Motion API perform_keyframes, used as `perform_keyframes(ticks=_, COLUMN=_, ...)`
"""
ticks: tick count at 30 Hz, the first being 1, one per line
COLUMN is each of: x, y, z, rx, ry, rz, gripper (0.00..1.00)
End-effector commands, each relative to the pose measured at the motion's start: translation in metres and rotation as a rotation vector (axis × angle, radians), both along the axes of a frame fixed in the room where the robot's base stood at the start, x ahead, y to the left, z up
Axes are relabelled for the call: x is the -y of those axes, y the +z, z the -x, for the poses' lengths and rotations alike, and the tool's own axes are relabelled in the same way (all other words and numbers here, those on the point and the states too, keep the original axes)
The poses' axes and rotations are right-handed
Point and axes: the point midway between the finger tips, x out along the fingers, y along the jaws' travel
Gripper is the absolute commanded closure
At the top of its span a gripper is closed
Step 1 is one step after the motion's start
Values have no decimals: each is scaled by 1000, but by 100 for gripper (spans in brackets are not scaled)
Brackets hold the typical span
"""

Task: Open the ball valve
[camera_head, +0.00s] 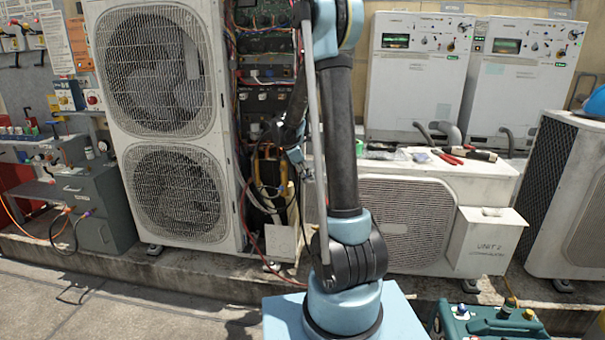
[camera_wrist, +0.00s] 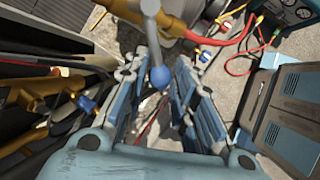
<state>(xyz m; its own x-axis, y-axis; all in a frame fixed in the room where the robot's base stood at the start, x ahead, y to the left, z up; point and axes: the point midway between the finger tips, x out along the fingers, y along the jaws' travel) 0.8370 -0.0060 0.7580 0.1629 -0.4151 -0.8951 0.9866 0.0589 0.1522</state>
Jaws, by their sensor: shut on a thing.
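In the wrist view, a grey lever with a blue ball knob (camera_wrist: 159,76) comes down from a brass-coloured fitting (camera_wrist: 178,22) at the top; I take this to be the ball valve's handle. My gripper (camera_wrist: 161,62) has one finger on each side of the lever and is shut on it. The exact contact is hard to see. In the head view, my arm reaches into the open side of the tall condenser (camera_head: 160,150), and it hides the valve and most of my gripper.
Yellow-brown pipes (camera_wrist: 40,95) and dark hoses crowd the left of the wrist view. A red hose (camera_wrist: 228,40) and a grey-blue case (camera_wrist: 290,110) lie at the right. A low unit (camera_head: 410,215) with tools on top stands right of my arm in the head view.

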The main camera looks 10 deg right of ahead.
Motion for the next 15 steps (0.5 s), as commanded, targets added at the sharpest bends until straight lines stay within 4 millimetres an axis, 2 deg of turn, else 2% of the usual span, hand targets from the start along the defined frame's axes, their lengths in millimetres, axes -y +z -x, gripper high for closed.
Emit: perform_keyframes(ticks=15, x=25, y=-11, z=21, rx=-101, ry=361, rz=316, gripper=100)
